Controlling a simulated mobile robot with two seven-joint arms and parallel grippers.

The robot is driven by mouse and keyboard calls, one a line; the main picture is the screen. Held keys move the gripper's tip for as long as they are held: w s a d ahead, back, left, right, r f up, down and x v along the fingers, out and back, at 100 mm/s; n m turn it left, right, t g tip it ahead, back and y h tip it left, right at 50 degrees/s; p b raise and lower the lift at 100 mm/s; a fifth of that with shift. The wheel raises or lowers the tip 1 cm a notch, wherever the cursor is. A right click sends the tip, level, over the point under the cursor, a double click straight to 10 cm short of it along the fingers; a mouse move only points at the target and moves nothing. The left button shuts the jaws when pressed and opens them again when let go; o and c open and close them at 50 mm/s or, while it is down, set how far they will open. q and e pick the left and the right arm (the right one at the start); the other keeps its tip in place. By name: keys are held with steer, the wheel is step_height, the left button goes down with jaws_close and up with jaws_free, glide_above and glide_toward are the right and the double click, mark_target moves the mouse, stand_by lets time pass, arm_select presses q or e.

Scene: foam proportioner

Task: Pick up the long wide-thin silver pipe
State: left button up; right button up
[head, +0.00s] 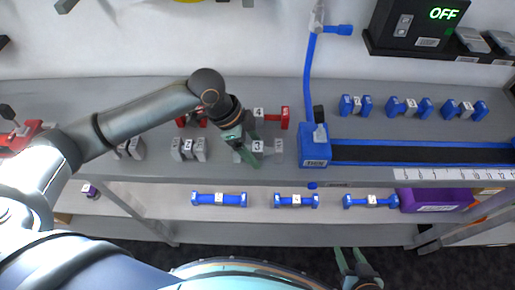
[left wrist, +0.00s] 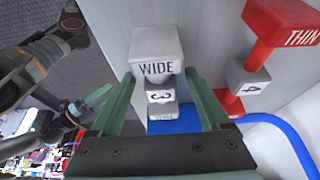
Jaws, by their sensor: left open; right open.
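A silver pipe (head: 277,146) with a white number label lies on the upper grey shelf. In the left wrist view the silver pipe (left wrist: 157,45) has a large end marked "WIDE"; the print on its other end is not readable. My left gripper (head: 246,150) is over this pipe. In the left wrist view its open fingers (left wrist: 160,95) stand on either side of the labelled middle, not closed on it. Two other silver pipes (head: 188,149) (head: 127,148) lie to the left. My right gripper (head: 357,262) is open and empty in front of the lower shelf.
A red pipe marked "THIN" (left wrist: 270,60) lies close beside the silver one. A blue-edged conveyor (head: 400,163) is to the right. Several blue pipes (head: 218,199) lie on the lower shelf, others (head: 408,107) behind the conveyor. A dark machine (head: 415,25) reads "OFF".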

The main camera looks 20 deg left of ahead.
arm_select(q)
jaws_close()
stand_by(0.7)
